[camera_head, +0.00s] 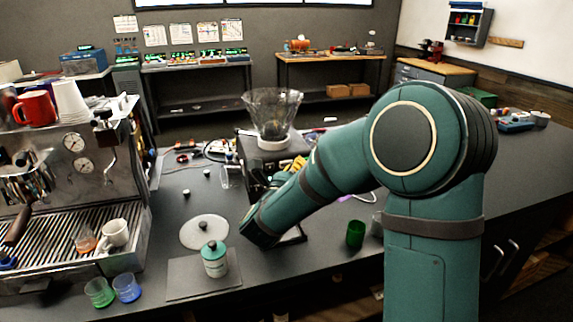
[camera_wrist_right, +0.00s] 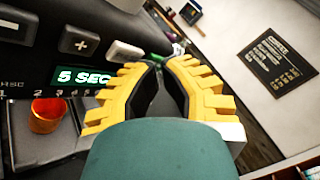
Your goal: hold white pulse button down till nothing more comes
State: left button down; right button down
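The white pulse button (camera_wrist_right: 125,50) sticks out of the black front panel of the grinder, to the right of a plus key (camera_wrist_right: 80,40) and above a lit display (camera_wrist_right: 85,77) reading 5 SEC. My right gripper (camera_wrist_right: 160,63) has yellow fingers with tips drawn together, empty, just right of and close to the button; I cannot tell whether they touch it. In the head view the grinder (camera_head: 254,155) with its clear hopper (camera_head: 272,112) stands behind my right arm, and the yellow fingers (camera_head: 299,164) show at its front. My left gripper is out of view.
An orange cup (camera_wrist_right: 46,114) sits below the panel. An espresso machine (camera_head: 65,190) stands at left. A green cup (camera_head: 355,234) stands right of my arm.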

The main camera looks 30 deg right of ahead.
jog(key=shift+w+d, duration=0.15)
jog(key=shift+w, duration=0.4)
dwell(0.7)
jog(key=shift+s, duration=0.2)
dwell(4.2)
jog(key=shift+s+a, duration=0.2)
jog(key=shift+s, duration=0.4)
jog(key=shift+s+a+p, duration=0.15)
jog(key=shift+s+a, duration=0.05)
jog(key=shift+s, duration=0.6)
jog(key=shift+s+a+p, duration=0.15)
jog(key=shift+s+a, duration=0.05)
jog(key=shift+s, duration=0.6)
jog(key=shift+s+a+p, duration=0.15)
jog(key=shift+s+a, duration=0.05)
jog(key=shift+s, duration=0.6)
